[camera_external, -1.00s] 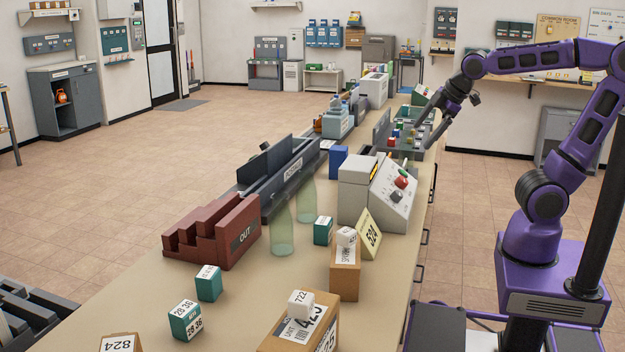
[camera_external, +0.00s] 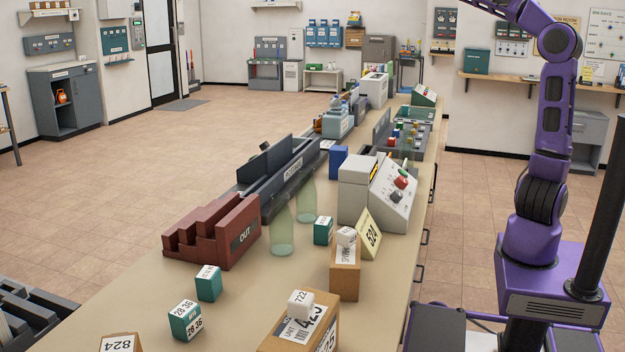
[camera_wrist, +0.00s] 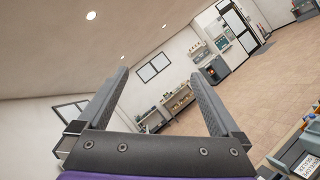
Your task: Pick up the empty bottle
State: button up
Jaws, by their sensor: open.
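Two clear greenish bottles stand upright on the counter in the external view. The nearer bottle (camera_external: 281,228) is right of the red-brown OUT rack, and the other bottle (camera_external: 307,198) is just behind it to the right. Both look empty, and I cannot tell which one the task means. My gripper is out of the external view, above its top edge. In the wrist view my gripper (camera_wrist: 162,88) is open with nothing between its fingers. It faces the room's walls and ceiling, away from both bottles.
The OUT rack (camera_external: 212,232) and a dark sorting tray (camera_external: 280,180) stand left of and behind the bottles. A teal box (camera_external: 322,230), a grey control console (camera_external: 378,195) and a 524 sign (camera_external: 368,235) stand to the right. Boxes crowd the counter's (camera_external: 235,318) near end.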

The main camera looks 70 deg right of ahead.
jog(key=w+a+r+n+y, duration=0.1)
jog(key=w+a+r+n, duration=0.15)
jog(key=a, duration=0.35)
jog(key=g+y+p, duration=0.2)
jog(key=g+p, duration=0.2)
jog(key=g, duration=0.5)
send_over(310, 194)
jog(key=w+a, duration=0.2)
jog(key=w, duration=0.2)
notch_tip(310, 194, down, 38)
jog(key=s+a+f+g+p, duration=0.1)
jog(key=s+a+f+g, duration=0.3)
jog(key=f, duration=0.6)
jog(key=s+a+f+g, duration=0.2)
jog(key=s+f, duration=0.3)
jog(key=f, duration=0.5)
jog(key=shift+n+h, duration=0.3)
jog(key=shift+n, duration=0.15)
jog(key=b+x, duration=0.1)
jog(key=x, duration=1)
jog(key=shift+d, duration=0.15)
jog(key=shift+x, duration=2.95)
jog(key=shift+w+d+r, duration=0.1)
jog(key=shift+c, duration=0.3)
